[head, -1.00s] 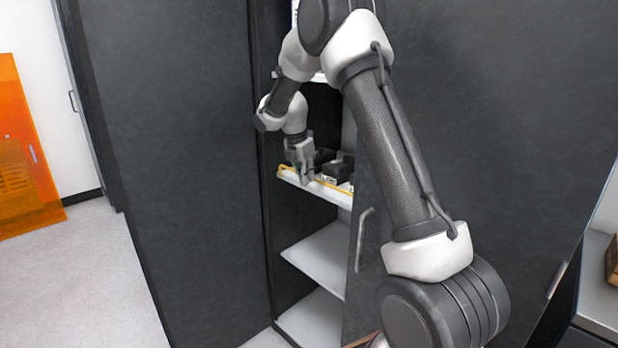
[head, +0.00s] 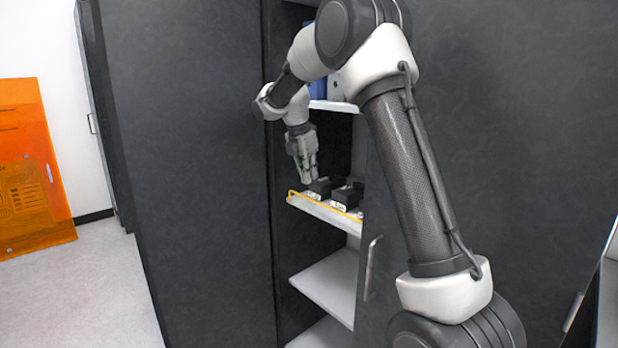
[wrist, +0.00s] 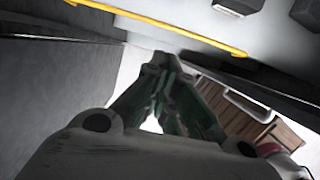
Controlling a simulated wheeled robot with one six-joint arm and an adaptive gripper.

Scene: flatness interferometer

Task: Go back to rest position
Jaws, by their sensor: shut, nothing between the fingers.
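My gripper (head: 307,178) is shut and empty. In the head view it points down, just above the front edge of a white shelf (head: 330,216) with a yellow rail, inside the dark cabinet's opening. In the wrist view my gripper (wrist: 165,75) shows its fingers closed together at the tips, near the shelf's yellow rail (wrist: 170,27). My arm reaches from the lower right up and over to the cabinet.
Black boxes (head: 345,193) stand on the railed shelf. A lower white shelf (head: 328,285) is bare, and blue items (head: 318,90) sit on a shelf above. A dark door with a handle (head: 372,268) stands right of the opening. An orange panel (head: 30,165) is at far left.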

